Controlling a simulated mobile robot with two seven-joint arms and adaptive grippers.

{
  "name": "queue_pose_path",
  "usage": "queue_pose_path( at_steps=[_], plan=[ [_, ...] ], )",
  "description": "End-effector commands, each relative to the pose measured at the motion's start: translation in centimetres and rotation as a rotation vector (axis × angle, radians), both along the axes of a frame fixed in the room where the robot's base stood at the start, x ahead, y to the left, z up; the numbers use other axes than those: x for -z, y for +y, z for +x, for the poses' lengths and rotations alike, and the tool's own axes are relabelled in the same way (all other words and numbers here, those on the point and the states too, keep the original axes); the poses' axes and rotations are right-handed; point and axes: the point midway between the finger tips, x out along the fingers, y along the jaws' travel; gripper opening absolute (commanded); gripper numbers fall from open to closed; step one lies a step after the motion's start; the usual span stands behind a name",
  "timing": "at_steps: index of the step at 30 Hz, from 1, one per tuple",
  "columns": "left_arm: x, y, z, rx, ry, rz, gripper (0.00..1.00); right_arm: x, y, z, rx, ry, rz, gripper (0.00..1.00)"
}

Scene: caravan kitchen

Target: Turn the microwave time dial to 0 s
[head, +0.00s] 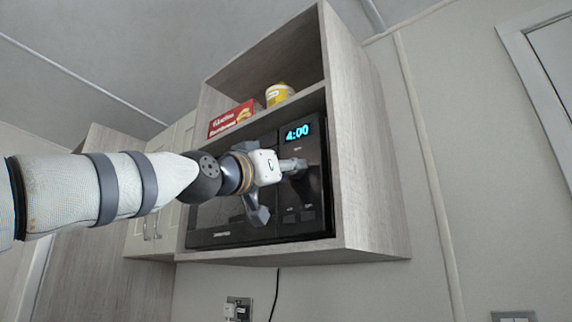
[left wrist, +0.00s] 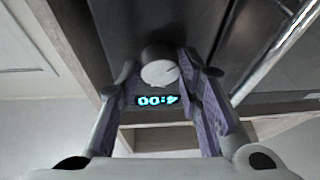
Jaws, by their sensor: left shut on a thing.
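The black microwave (head: 315,220) sits in a wooden wall cabinet, its lit display (head: 297,131) reading 4:00. The display also shows upside down in the left wrist view (left wrist: 156,100). My left gripper (head: 297,167) reaches the control panel below the display. In the left wrist view its two purple-padded fingers (left wrist: 162,72) are shut on the round grey time dial (left wrist: 158,66), one on each side. A pale mark shows on the dial's face. In the head view the gripper mostly hides the dial. My right gripper is not in view.
A shiny bar handle (left wrist: 275,52) runs beside the gripper in the left wrist view. A red box (head: 231,118) and a yellow tub (head: 279,94) stand on the shelf above the microwave. The wall (head: 480,200) to the right is clear.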

Motion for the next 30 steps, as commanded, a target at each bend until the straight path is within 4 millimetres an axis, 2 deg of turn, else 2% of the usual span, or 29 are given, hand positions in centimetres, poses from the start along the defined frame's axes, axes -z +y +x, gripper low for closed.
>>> queue_pose_path(
  at_steps=[4, 18, 30],
  plan=[
    [-0.3, -0.29, -0.43, -0.002, 0.056, -0.074, 0.05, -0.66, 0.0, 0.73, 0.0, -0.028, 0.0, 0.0],
    [-0.05, -0.51, -0.23, -0.001, 0.244, -0.329, 0.05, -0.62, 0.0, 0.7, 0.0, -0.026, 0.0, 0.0],
    [-0.09, -0.53, -0.25, 0.001, 0.301, -0.406, 0.05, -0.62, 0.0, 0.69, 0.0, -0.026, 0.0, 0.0]
  ],
)
